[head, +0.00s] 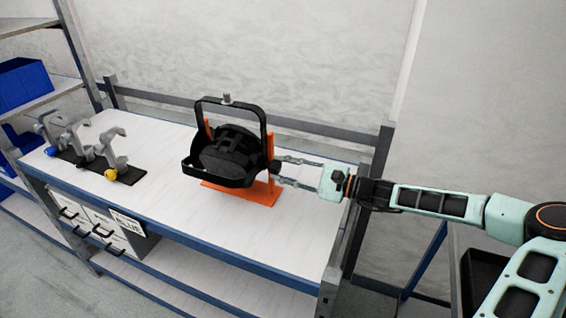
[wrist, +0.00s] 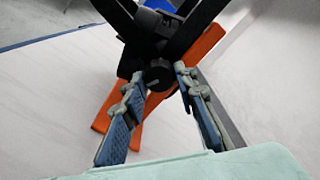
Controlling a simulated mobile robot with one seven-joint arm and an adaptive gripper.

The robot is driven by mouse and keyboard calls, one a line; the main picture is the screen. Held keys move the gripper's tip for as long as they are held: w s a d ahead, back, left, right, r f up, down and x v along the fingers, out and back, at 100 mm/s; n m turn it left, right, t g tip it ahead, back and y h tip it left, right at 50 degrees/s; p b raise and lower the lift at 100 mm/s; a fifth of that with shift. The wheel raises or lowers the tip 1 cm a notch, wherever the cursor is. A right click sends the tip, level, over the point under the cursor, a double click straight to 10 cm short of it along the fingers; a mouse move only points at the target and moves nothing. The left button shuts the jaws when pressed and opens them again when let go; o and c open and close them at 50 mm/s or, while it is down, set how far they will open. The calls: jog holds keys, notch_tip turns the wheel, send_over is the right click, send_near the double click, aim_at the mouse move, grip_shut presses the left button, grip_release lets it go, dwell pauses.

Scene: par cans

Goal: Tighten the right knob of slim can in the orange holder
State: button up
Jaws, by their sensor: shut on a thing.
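The black slim can (head: 228,152) sits in the orange holder (head: 240,194) on the workbench, with a black yoke frame (head: 264,125) around it. Its right knob (head: 273,167) is a small dark round piece on the right side, facing my arm. My gripper (head: 277,171) reaches in from the right, level with the knob. The orange holder (wrist: 110,105) shows below and behind the knob. The exact finger contact is small and partly hidden.
Blue bins (head: 25,80) sit on a shelf at far left. The white bench top (head: 165,210) is clear around the holder. A rail (head: 330,130) runs along the back.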

jog(key=shift+m+p, duration=0.55)
jog(key=shift+m, duration=0.45)
jog(key=o, duration=1.1)
jog(key=shift+o, duration=0.2)
jog(key=shift+d, duration=0.1)
jog(key=v, duration=1.2)
